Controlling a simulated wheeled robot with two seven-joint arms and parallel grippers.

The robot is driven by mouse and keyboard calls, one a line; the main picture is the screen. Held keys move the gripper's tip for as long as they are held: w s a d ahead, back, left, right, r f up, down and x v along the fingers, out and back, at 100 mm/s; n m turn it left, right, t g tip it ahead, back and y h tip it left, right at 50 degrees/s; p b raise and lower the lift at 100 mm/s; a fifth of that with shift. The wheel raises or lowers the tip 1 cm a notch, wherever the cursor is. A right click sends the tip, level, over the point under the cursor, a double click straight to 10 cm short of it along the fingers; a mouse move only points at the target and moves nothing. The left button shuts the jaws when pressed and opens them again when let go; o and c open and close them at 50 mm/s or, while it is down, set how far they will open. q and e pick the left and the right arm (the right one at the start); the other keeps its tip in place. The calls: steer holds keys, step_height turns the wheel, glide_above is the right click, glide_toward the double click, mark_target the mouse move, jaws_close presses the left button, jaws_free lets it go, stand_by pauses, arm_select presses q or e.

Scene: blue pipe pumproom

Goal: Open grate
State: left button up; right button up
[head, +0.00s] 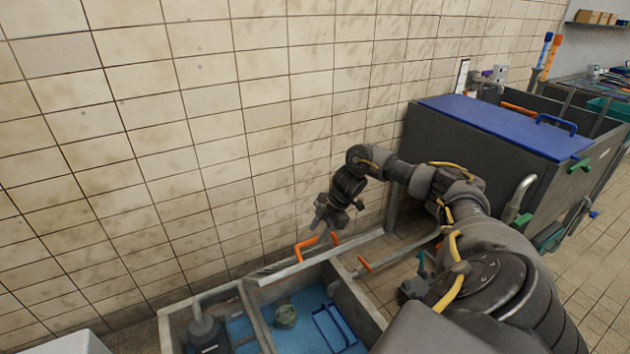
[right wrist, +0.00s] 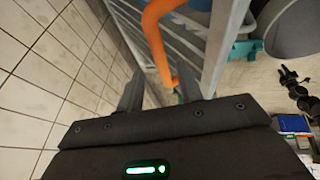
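The grate (head: 320,258) shows in the head view as a narrow grey strip, nearly edge-on, along the wall side of the open tank. Its grey bars (right wrist: 190,45) show in the right wrist view. An orange handle (head: 304,248) is on it; the handle (right wrist: 153,35) also shows in the right wrist view. My right gripper (head: 322,222) is just above the handle. Its two fingers (right wrist: 160,88) are apart, with the handle's lower end seen between them; contact cannot be told. My left gripper is not in view.
The tank (head: 360,305) has blue inside, with a round greenish object (head: 285,316) and a blue frame (head: 333,328). A large grey tank with a blue lid (head: 505,125) stands at the right. The tiled wall (head: 200,140) is close behind my right gripper.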

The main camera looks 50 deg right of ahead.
steer(key=v, duration=0.7)
steer(key=shift+s, duration=0.15)
stand_by(0.3)
